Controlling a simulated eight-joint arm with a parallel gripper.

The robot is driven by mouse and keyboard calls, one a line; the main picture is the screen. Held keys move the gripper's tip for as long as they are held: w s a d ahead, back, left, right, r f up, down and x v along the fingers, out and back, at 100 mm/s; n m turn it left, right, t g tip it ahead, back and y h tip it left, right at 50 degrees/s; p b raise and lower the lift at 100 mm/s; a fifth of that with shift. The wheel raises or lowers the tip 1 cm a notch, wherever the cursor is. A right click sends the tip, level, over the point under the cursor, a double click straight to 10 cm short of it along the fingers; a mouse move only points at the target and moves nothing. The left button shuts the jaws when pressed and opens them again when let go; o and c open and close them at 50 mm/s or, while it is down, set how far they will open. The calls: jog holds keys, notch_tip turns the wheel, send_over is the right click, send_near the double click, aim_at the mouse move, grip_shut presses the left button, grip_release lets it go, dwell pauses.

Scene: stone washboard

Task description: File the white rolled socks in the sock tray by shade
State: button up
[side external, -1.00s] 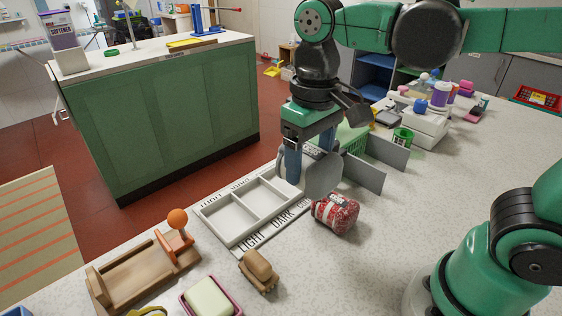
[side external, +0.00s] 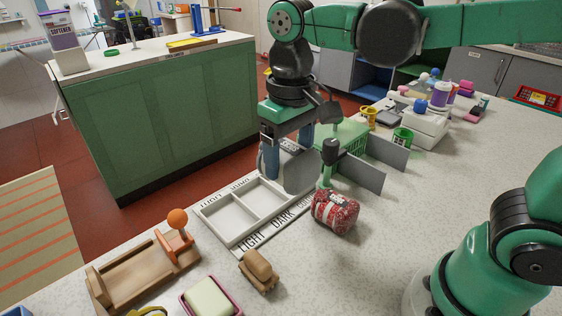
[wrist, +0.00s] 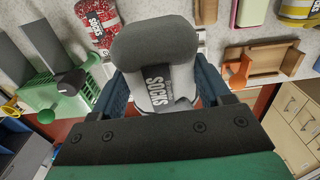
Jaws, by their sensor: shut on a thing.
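My gripper (side external: 285,170) is shut on a sock roll (side external: 303,174) and holds it over the right end of the sock tray (side external: 228,231). In the wrist view the roll (wrist: 155,50) looks grey on top and paler below, with a dark SOCKS label; it sits between the two blue fingers. The tray is white with a lettered front strip reading LIGHT, DARK and a partly hidden third word. Its left and middle compartments look empty; the right one is hidden behind my gripper and the roll. Red patterned rolled socks (side external: 335,212) lie on the counter beside the strip.
A green basket (side external: 345,137) and upright grey panels (side external: 362,172) stand right of the tray. A wooden stand with an orange ball (side external: 177,218), a small wooden brush (side external: 258,270) and a soap dish (side external: 210,298) are in front.

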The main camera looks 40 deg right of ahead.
jog(key=w+a+f, duration=0.5)
jog(key=w+f, duration=0.1)
jog(key=w, duration=0.4)
send_over(232, 222)
jog(key=shift+f, duration=3.05)
jog(key=o, duration=1)
jog(key=shift+r, duration=2.85)
jog(key=s+d+r+t, duration=0.1)
jog(key=s+d+t, duration=0.1)
jog(key=s+d, duration=0.1)
jog(key=s+d+r+t, duration=0.1)
jog(key=s+d+t, duration=0.1)
jog(key=s+d, duration=0.2)
jog(key=s+d+r+t, duration=0.1)
jog(key=s+d+t, duration=0.2)
jog(key=s+d, duration=0.1)
jog(key=shift+s+d+r, duration=0.2)
jog(key=shift+d+r, duration=0.05)
